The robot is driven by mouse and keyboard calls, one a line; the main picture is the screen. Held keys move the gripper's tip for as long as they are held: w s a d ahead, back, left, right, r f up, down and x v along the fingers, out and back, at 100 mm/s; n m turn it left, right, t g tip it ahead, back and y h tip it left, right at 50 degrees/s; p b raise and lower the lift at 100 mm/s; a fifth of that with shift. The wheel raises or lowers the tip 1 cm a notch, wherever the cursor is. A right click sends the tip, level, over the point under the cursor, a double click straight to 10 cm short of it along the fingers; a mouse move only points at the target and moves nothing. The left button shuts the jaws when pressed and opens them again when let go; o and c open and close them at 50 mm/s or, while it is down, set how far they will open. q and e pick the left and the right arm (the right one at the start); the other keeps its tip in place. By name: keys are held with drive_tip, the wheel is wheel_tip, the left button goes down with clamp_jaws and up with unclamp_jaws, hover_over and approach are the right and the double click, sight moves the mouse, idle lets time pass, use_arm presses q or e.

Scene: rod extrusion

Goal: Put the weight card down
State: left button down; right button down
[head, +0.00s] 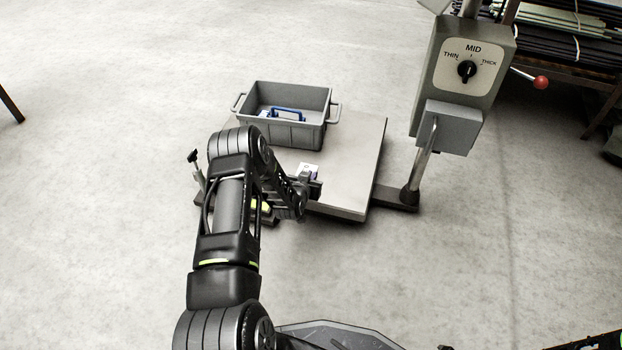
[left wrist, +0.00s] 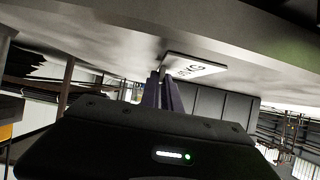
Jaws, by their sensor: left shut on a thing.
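The weight card (head: 307,170) is a small white card with dark marks, at the front part of the pale platform (head: 352,160). My left gripper (head: 312,184) reaches in from the left and is shut on the card. In the left wrist view the card (left wrist: 195,68) shows dark lettering and sits at the tips of my left gripper's closed fingers (left wrist: 167,88). The card is close to the platform; I cannot tell whether it touches it. My arm hides part of the platform's left front. My right gripper is not in view.
A grey crate (head: 325,96) with a blue-handled thing (head: 287,114) in it stands on the platform's back left. A post with a dial box (head: 468,68) and a red-knobbed lever (head: 540,82) rises at the right. The platform's right half is bare.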

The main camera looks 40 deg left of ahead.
use_arm(q)
drive_tip(key=c, duration=1.6)
unclamp_jaws()
drive_tip(key=shift+r, duration=0.15)
drive_tip(key=p+v, duration=0.6)
drive_tip(key=v, duration=0.6)
